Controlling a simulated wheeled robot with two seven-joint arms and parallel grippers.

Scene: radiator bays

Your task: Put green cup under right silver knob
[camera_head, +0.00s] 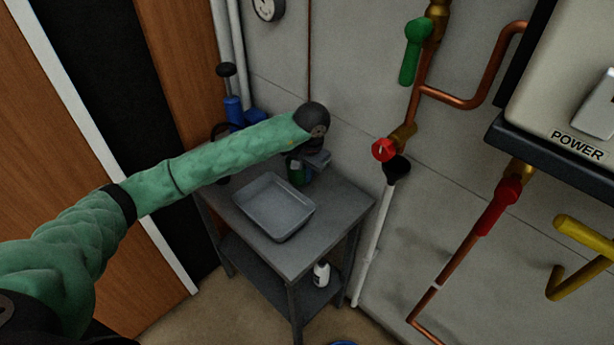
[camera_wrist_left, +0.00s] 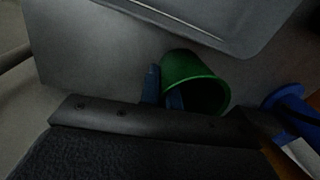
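The green cup (camera_head: 296,174) is at the back of the small grey table, partly hidden by my left gripper (camera_head: 312,162). In the left wrist view the green cup (camera_wrist_left: 190,68) shows its open mouth toward the camera. My left gripper (camera_wrist_left: 163,90) has one blue-grey finger outside the cup and one inside its mouth, close on both sides of the wall, so it looks shut on the rim. I cannot tell whether the cup's base touches the table. No silver knob is in view. My right gripper is not in view.
A grey tray (camera_head: 275,207) lies on the table (camera_head: 345,208), in front of the cup. Blue objects (camera_head: 233,110) stand behind the table. A white pipe with a black funnel (camera_head: 398,168) rises at the table's right. A red valve (camera_head: 383,150) and copper pipes are on the wall.

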